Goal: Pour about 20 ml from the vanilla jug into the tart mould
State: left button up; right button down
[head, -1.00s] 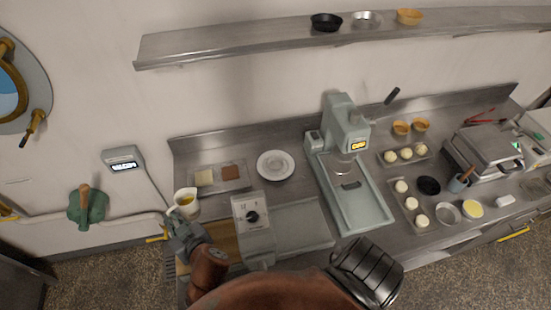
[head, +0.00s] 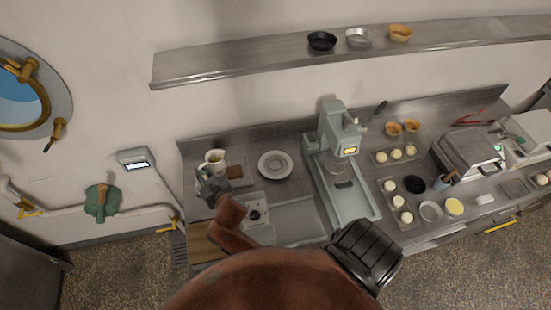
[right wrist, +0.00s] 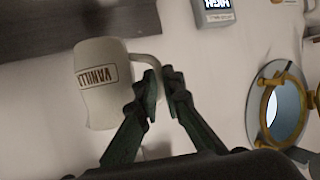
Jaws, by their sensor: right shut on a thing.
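The vanilla jug (head: 214,158) is a cream cup-shaped jug with yellowish contents showing in the head view. Several mould-like dishes are in view, including a dark one (head: 415,184), a silver one (head: 431,211) and a yellow-filled one (head: 453,206) on the right counter. I cannot tell which is the tart mould. My left gripper is not in view.
A tray with a brown block (head: 234,172) lies beside the jug, partly hidden. A white plate (head: 275,164) is right of it. A tall grey-green machine (head: 337,135) stands mid-counter. A wall shelf (head: 230,72) holds more dishes. The wall display (head: 136,160) is at left.

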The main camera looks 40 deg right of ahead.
aim_at(221, 162)
jog(key=shift+m+h, duration=0.4)
jog(key=shift+h, duration=0.1)
jog(key=d+p, duration=0.3)
jog(key=d, duration=0.2)
jog(key=d+r+p, duration=0.1)
jog(key=d+p, duration=0.1)
jog(key=d, duration=0.1)
jog(key=shift+w+p, duration=0.2)
jog(key=shift+p, duration=0.15)
jog(key=s+d+h+p, duration=0.1)
jog(key=d+p, duration=0.3)
jog(key=d, duration=0.2)
jog(key=shift+s+d+f+m, duration=0.35)
jog(key=shift+d+f+m, duration=0.05)
jog(key=shift+s+d, duration=0.1)
jog(key=shift+d, duration=0.05)
